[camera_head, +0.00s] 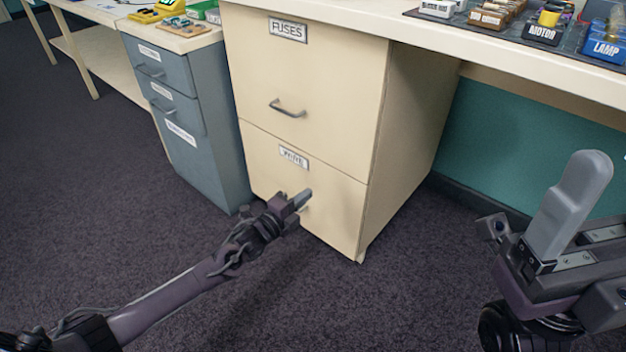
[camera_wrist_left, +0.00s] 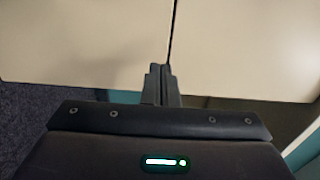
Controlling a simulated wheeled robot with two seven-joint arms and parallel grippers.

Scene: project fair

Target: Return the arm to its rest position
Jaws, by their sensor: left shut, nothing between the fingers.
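My left arm (camera_head: 175,297) reaches in from the lower left. Its gripper (camera_head: 306,197) is in front of the lower drawer of the cream cabinet, labelled "WIRE" (camera_head: 293,157). In the left wrist view the fingers (camera_wrist_left: 160,84) are together with nothing between them. Cream panels with a dark seam lie beyond the fingertips. The lower drawer's handle is mostly hidden behind the gripper. Whether the fingers touch the drawer front is unclear. My right gripper (camera_head: 572,205) is large at the right edge, in front of the floor; its finger spacing is not clear.
The upper drawer, labelled "FUSES" (camera_head: 330,75), looks closed. A blue-grey drawer unit (camera_head: 215,150) stands left of it. The cream tabletop (camera_head: 400,28) overhead holds motor (camera_head: 543,28) and lamp (camera_head: 606,42) blocks. Dark carpet (camera_head: 90,190) is clear at the left.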

